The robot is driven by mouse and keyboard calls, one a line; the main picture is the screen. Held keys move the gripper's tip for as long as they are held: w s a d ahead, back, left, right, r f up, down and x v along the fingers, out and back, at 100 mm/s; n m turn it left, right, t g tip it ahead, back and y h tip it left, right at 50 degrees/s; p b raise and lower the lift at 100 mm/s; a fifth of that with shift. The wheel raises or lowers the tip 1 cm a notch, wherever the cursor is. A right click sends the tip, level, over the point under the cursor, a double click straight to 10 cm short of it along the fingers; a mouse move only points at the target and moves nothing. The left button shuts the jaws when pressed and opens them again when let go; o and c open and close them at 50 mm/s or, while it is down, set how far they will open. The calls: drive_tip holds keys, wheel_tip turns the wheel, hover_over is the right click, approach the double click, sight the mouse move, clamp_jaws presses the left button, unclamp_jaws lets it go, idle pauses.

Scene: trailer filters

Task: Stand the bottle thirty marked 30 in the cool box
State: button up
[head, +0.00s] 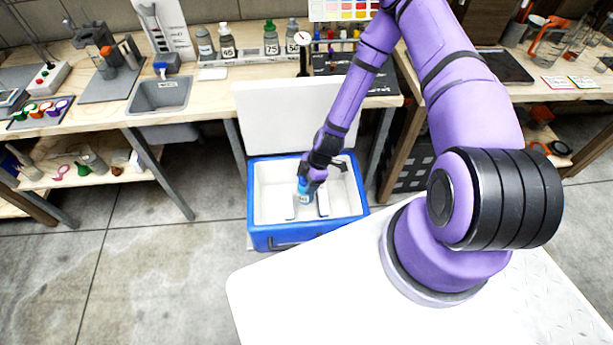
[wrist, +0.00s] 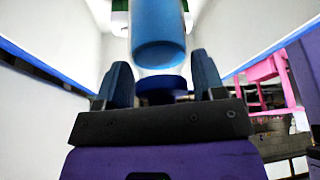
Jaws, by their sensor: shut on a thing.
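The cool box (head: 262,238) is blue outside and white inside, with its white lid (head: 285,115) raised at the back. My gripper (head: 306,183) reaches down into the box and is shut on a blue-topped bottle (head: 304,197). The bottle looks roughly upright in the head view; its label is too small to read. In the wrist view the blue bottle (wrist: 158,40) stands between the two fingers of my gripper (wrist: 162,85), with the white box walls on either side. I cannot tell whether its base touches the box floor.
Small white upright pieces (head: 323,204) stand in the box beside the bottle. Several other bottles, including one marked 75 (head: 271,40), stand on the bench behind. A sink (head: 160,95) is at the left, and the floor left of the box is clear.

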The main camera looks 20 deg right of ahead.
drive_tip(key=shift+f, duration=3.6)
drive_tip(key=o, duration=1.8)
drive_tip(key=shift+r, duration=0.1)
drive_tip(key=shift+r, duration=9.9)
